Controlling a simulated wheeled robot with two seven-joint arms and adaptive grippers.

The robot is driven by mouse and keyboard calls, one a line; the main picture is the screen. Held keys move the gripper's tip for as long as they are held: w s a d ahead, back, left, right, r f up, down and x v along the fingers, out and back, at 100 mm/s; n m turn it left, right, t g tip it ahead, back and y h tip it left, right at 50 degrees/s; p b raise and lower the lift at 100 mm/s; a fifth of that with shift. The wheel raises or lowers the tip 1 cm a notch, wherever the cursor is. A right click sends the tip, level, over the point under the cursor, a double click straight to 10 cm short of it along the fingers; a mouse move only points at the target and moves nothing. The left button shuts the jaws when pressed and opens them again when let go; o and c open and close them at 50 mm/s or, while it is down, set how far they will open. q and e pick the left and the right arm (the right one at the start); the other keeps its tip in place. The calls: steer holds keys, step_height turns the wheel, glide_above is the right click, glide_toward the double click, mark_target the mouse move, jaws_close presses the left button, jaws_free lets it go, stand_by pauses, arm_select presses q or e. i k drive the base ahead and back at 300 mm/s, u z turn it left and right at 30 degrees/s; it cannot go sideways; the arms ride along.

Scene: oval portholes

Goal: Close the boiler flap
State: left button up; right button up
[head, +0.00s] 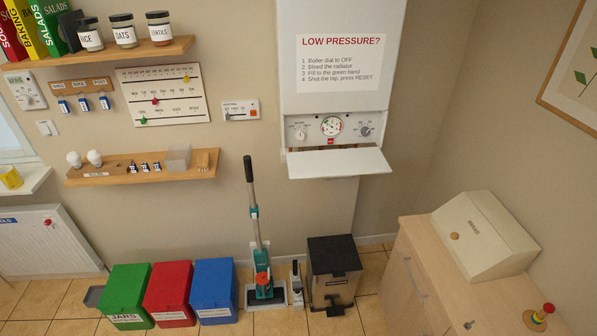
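The white boiler (338,60) hangs on the wall at the upper middle, with a "LOW PRESSURE?" notice on its front. Its flap (340,163) is open, folded down and sticking out below the control panel (317,130). The panel is uncovered and shows a left dial, a round gauge (331,125) and a right knob (365,131). Nothing touches the flap. Neither of my grippers shows in the head view.
Below the boiler stand a black-lidded bin (334,270) and a green upright mop or vacuum (262,285). Green, red and blue bins (213,290) stand to the left. A cabinet (415,285) with a bread box (484,235) stands at the right. Shelves (143,178) project at left.

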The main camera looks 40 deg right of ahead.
mark_target(348, 162)
steer(key=i, duration=0.7)
steer(key=z, duration=0.9)
steer(key=i, duration=0.5)
steer(key=z, duration=0.5)
